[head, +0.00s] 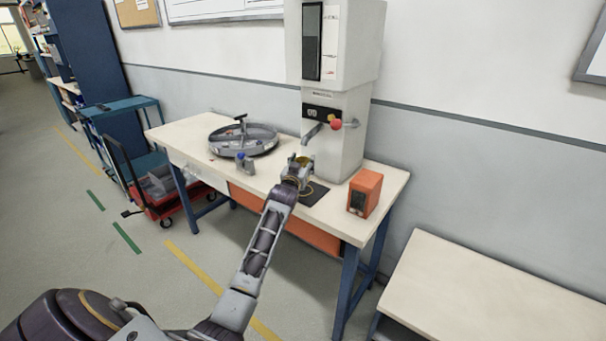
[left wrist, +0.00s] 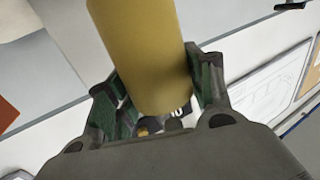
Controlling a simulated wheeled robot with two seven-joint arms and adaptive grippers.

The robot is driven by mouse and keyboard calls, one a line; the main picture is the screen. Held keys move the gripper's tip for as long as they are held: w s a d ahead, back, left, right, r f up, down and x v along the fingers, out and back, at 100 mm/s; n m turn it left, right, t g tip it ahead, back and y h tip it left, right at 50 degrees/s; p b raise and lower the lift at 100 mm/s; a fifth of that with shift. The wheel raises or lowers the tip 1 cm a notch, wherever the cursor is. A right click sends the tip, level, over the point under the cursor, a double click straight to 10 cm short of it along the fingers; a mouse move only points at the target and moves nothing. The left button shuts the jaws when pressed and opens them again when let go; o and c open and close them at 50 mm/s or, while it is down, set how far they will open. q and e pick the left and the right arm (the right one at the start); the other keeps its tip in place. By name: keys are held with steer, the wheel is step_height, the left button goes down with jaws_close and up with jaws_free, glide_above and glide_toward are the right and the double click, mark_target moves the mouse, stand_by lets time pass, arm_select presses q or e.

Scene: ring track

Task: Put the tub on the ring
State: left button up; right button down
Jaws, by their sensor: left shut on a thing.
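The tub is a plain yellow cylinder (left wrist: 145,55) between the two fingers of my left gripper (left wrist: 155,95) in the left wrist view. In the head view only a little of the yellow tub (head: 305,159) shows at the tip of my left gripper (head: 298,166). The gripper is shut on it, at the front of the white machine and by the dark mat. The ring looks to be the round grey track (head: 243,151) with a dark central post, on the table left of my gripper. My right gripper is not in view.
The white machine (head: 335,135) with a red knob stands at the back of the table (head: 185,143). A dark mat (head: 314,194) lies before it. An orange box (head: 365,191) stands at right. A small blue-grey object (head: 243,164) stands before the track. A red trolley (head: 172,203) is at left.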

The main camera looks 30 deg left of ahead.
arm_select(q)
step_height(320, 180, down, 3)
steer(key=shift+f, duration=0.5)
steer(key=shift+w+f, duration=0.25)
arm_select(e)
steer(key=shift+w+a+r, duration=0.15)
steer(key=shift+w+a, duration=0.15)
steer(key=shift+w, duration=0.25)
arm_select(q)
steer(key=shift+f+b, duration=0.15)
steer(key=shift+b, duration=0.15)
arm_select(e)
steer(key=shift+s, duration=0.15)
arm_select(q)
steer(key=o, duration=1)
steer(key=shift+o, duration=0.2)
steer(key=shift+s, duration=0.1)
